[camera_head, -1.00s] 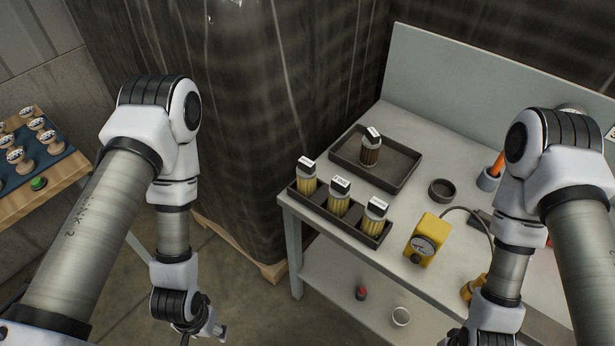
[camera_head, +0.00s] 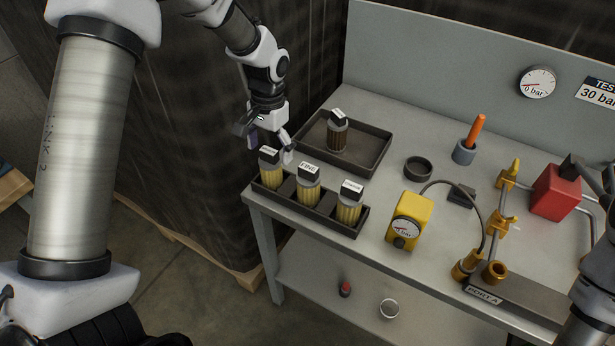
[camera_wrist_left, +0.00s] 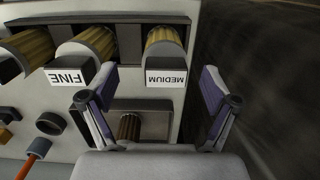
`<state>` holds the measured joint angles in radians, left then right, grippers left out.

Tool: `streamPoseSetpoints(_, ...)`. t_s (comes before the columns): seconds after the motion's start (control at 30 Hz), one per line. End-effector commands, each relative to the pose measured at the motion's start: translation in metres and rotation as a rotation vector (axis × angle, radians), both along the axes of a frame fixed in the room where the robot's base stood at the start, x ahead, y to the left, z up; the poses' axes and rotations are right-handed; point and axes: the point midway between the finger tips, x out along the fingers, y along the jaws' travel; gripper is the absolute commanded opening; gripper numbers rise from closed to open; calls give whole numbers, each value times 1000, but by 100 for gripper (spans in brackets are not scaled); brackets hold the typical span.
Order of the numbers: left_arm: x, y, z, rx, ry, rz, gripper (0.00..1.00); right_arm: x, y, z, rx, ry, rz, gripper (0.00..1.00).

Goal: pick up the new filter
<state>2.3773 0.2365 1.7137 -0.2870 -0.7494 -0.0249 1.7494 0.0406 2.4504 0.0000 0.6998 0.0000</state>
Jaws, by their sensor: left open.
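Three yellow pleated filters with dark caps and white labels stand in a dark rack (camera_head: 326,220) at the table's left front: the left one (camera_head: 271,176), the middle one labelled FINE (camera_head: 308,190) and the right one (camera_head: 348,212). A darker brown filter (camera_head: 337,138) stands in a shallow tray (camera_head: 375,166) behind them. My left gripper (camera_head: 268,146) is open and empty, just above and behind the left filter. In the left wrist view, the filter labelled MEDIUM (camera_wrist_left: 165,40) lies ahead between the open fingers (camera_wrist_left: 158,90). My right gripper is out of view.
A dark ring (camera_head: 418,168), an orange-handled tool in a cup (camera_head: 465,150), brass fittings (camera_head: 501,222) and a red box (camera_head: 555,192) are further right. A back panel (camera_head: 450,75) borders the table.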

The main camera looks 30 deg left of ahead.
Motion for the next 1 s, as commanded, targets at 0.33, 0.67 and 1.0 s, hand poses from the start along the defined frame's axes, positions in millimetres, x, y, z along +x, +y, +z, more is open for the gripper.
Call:
streamPoseSetpoints(0.33, 11, 2, 2, -11, -78, 9, 88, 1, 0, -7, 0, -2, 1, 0)
streamPoseSetpoints(0.67, 6, 3, -48, -11, -80, 9, 88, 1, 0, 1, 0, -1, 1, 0)
streamPoseSetpoints(1.0, 6, 2, -51, -11, -81, 9, 45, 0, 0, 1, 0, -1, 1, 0)
